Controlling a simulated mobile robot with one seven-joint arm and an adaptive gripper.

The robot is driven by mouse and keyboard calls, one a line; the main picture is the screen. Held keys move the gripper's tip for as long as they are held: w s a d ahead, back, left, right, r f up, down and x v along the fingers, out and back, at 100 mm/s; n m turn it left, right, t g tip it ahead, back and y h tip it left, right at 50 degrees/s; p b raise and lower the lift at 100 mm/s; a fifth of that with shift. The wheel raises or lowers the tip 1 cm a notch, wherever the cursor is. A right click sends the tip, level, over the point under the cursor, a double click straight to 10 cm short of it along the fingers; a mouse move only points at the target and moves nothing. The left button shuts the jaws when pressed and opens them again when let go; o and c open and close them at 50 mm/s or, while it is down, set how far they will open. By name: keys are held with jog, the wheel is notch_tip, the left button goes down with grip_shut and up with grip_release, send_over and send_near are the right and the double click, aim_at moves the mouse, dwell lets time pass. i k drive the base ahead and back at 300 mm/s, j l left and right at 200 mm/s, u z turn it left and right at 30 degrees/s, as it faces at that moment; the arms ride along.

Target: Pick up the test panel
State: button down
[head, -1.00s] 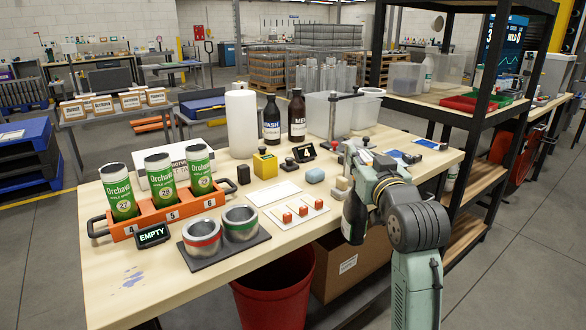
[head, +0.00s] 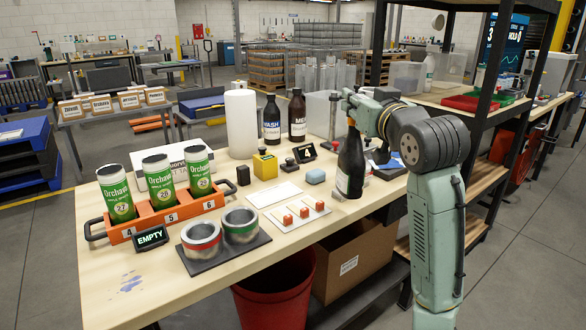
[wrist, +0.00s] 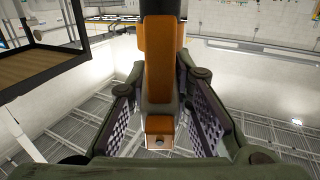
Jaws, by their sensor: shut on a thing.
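My gripper (head: 350,114) is at the bench's right part, in front of the clamp stand. In the wrist view, its pads (wrist: 158,112) are shut on an orange-and-black thing (wrist: 158,72). In the head view, a dark, bottle-shaped thing (head: 349,168) with a pale patch hangs below the gripper, just above or at the bench top; it looks like the held thing. A flat pale panel (head: 273,194) lies on the bench, left of and apart from my gripper. I cannot tell for sure whether it is the test panel.
A black shelf frame (head: 478,130) stands close on the right.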

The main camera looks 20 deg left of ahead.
aim_at(394, 163)
jog(key=i+j, duration=0.8)
